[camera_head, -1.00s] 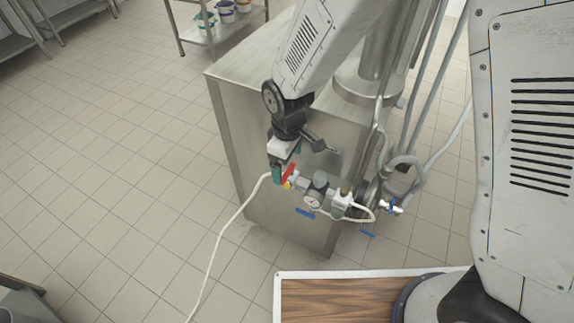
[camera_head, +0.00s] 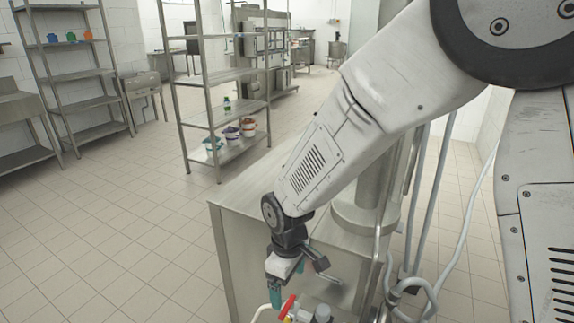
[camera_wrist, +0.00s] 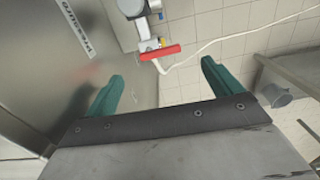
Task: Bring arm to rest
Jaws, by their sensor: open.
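My gripper (camera_head: 274,296) is at the end of my arm in the head view, in front of the steel cabinet. In the wrist view its two green fingers (camera_wrist: 160,82) are spread apart, with nothing between them. A valve with a red handle (camera_wrist: 160,52) shows beyond the fingertips in the wrist view, apart from them. The red handle also shows beside the gripper at the bottom of the head view (camera_head: 288,306). The lower part of the valve assembly is cut off by the head view's bottom edge.
The steel cabinet (camera_head: 240,240) stands close behind my gripper, with grey hoses (camera_head: 424,215) at its right. A shelf rack (camera_head: 195,120) with several buckets stands farther back. A white hose (camera_wrist: 225,38) runs from the valve. The tiled floor at left (camera_head: 110,235) is clear.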

